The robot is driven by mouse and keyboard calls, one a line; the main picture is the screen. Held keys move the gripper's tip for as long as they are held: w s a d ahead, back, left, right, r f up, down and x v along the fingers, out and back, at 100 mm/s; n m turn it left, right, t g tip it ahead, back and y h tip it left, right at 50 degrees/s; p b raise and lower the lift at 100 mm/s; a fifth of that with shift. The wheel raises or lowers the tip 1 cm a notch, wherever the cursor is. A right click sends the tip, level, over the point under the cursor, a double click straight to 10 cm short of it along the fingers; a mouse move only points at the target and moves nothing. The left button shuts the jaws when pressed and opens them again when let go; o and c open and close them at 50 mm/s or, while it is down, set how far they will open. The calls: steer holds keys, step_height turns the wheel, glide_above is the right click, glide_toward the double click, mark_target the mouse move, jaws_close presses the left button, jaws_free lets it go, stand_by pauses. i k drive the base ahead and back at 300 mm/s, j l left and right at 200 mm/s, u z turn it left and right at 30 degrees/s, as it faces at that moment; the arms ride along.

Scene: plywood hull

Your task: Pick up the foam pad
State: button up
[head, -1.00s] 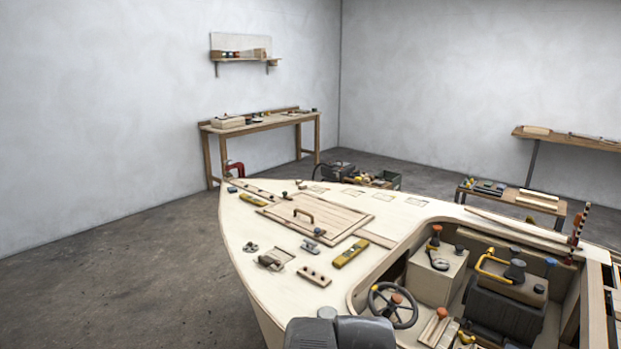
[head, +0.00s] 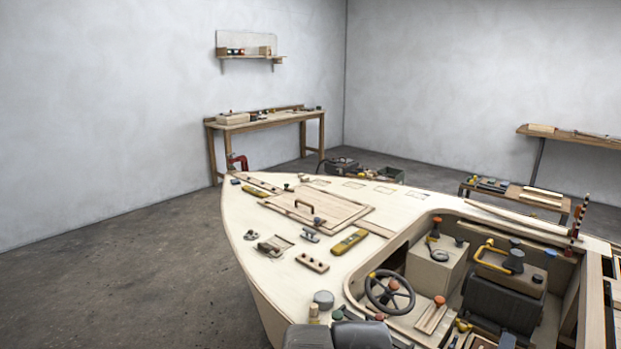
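I cannot pick out a foam pad for certain in the head view. Small items lie on the plywood deck (head: 262,262), too small to identify as foam. A grey round piece (head: 323,299) sits near the deck's front edge, and its material is unclear. A yellow bar-like item (head: 348,242) lies beside the hatch. Dark grey rounded parts at the bottom edge look like my own arm. My gripper is not in view.
A hatch panel with a handle (head: 304,206) lies on the foredeck. The open cockpit holds a steering wheel (head: 390,291) and a black seat-like block (head: 503,296). A workbench (head: 262,122) stands at the back wall. Concrete floor (head: 120,270) at left is clear.

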mark_target(313, 317)
steer(key=l, duration=0.2)
steer(key=i+j+z, duration=0.2)
steer(key=j, duration=0.15)
steer(key=i+j+z, duration=0.15)
steer(key=j, duration=0.2)
steer(key=i+j+z, duration=0.2)
steer(key=j, duration=0.2)
steer(key=j+z, duration=0.15)
steer(key=j, duration=0.25)
steer(key=i+j+z, duration=0.2)
steer(key=j, duration=0.25)
steer(key=k, duration=0.05)
